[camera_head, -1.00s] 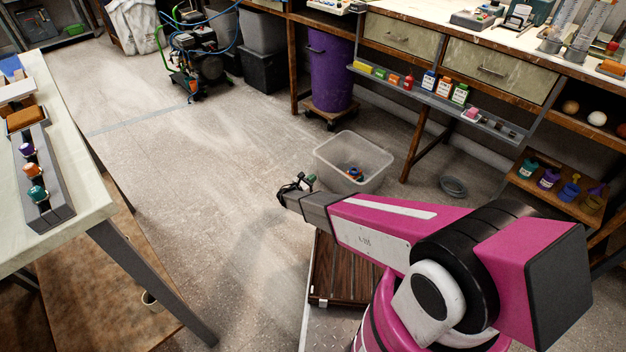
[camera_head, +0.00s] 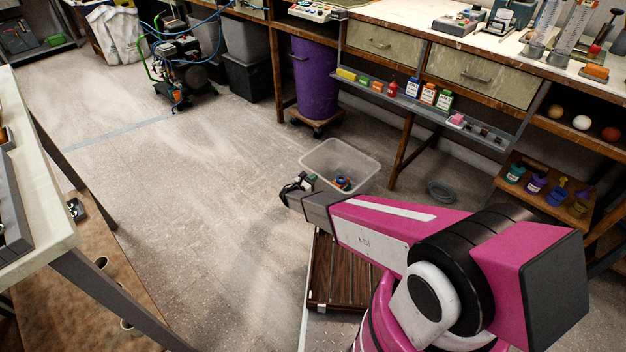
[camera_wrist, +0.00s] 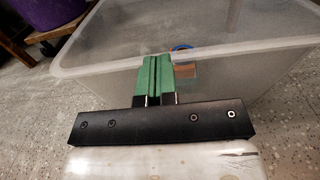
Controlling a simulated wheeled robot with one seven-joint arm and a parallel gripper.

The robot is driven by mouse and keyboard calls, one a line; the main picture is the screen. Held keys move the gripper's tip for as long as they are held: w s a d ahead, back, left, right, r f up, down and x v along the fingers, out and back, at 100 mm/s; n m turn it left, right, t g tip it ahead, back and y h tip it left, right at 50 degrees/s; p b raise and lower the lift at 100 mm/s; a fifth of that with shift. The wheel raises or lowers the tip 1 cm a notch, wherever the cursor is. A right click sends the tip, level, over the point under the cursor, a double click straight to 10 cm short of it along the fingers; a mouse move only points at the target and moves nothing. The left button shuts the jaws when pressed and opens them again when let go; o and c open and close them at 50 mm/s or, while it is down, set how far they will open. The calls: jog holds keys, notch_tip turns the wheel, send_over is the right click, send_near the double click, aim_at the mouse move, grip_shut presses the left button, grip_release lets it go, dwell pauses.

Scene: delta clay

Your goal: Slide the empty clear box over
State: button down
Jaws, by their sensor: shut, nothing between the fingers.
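A clear, open-topped box (camera_head: 328,154) stands on the floor near the middle of the head view. It is not empty there: small orange and blue items (camera_head: 342,183) lie in its bottom. My gripper (camera_head: 298,180) is at the box's near left side, low over the floor. In the wrist view the green fingers (camera_wrist: 155,63) are together with nothing between them. They point at the near wall of the box (camera_wrist: 240,75), whose rim runs behind their tips. I cannot tell whether they touch the wall. A blue and orange item shows blurred through the wall.
A purple bin (camera_head: 315,80) on a wooden dolly stands behind the box. A workbench (camera_head: 500,105) with legs and shelves is at the back right. A grey coil (camera_head: 441,191) lies right of the box. A pale table (camera_head: 35,190) is at left. Floor left of the box is clear.

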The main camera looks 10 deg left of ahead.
jog(key=x, duration=3.8)
jog(key=shift+d, duration=0.15)
jog(key=v, duration=1.4)
jog(key=s+d+r+m+g, duration=0.5)
jog(key=s+d+r+m, duration=0.35)
jog(key=s+r, duration=0.2)
jog(key=s+d+r+m+g, duration=0.6)
jog(key=s+d+r+m, duration=0.25)
jog(key=s, duration=0.35)
jog(key=s+r+m+g+y, duration=0.1)
jog(key=s+r+m+y, duration=0.2)
jog(key=s+r, duration=0.2)
jog(key=s+a+r+m+g+y, duration=0.1)
jog(key=s+r+m+y, duration=0.3)
jog(key=s, duration=0.7)
jog(key=s+r+m+g+y, duration=0.1)
jog(key=s+r+m+y, duration=0.3)
jog(key=s+r, duration=0.3)
jog(key=shift+s+a+r, duration=0.3)
jog(key=shift+s+a, duration=0.1)
jog(key=shift+s, duration=0.7)
